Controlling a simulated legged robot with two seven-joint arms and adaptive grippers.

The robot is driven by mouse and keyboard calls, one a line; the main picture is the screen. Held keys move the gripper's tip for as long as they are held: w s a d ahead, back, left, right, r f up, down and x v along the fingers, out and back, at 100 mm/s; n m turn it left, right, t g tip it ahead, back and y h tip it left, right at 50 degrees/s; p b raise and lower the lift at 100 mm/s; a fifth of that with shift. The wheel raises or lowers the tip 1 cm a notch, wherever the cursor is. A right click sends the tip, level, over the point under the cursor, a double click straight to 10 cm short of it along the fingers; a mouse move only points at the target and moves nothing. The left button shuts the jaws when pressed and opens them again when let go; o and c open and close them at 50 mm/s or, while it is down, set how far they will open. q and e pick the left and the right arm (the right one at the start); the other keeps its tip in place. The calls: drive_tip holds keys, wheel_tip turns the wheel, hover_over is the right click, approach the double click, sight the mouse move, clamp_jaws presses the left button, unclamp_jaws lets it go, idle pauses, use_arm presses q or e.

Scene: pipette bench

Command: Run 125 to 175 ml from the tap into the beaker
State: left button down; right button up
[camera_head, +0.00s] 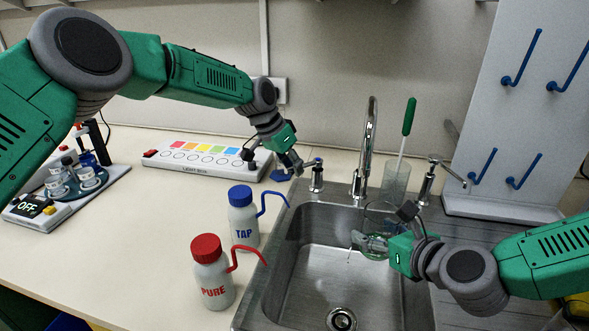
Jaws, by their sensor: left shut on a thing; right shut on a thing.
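The silver tap (371,130) rises at the back edge of the sink, its spout pointing down toward the basin. My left gripper (298,168) is shut on the left tap handle (316,176), beside the spout. My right gripper (372,243) is shut on the clear glass beaker (378,212) and holds it over the basin, below and close to the spout. The gripper hides part of the beaker. I cannot read the beaker's level or make out a water stream.
The steel sink (280,262) has a drain (341,319). A jar (396,180) with a green-handled brush stands behind, beside another tap handle (428,180). The TAP bottle (243,218) and PURE bottle (212,272) stand left of the sink. A pegged rack (515,110) stands right.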

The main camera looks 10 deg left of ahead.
use_arm(q)
drive_tip(key=shift+w+d+r, duration=0.1)
drive_tip(key=shift+w+r, duration=0.2)
drive_tip(key=shift+r, duration=0.3)
drive_tip(key=c, duration=1.7)
unclamp_jaws()
drive_tip(key=shift+o, duration=0.7)
drive_tip(key=shift+s+d+f, duration=0.15)
drive_tip(key=shift+s+f, duration=0.05)
drive_tip(key=v, duration=1.2)
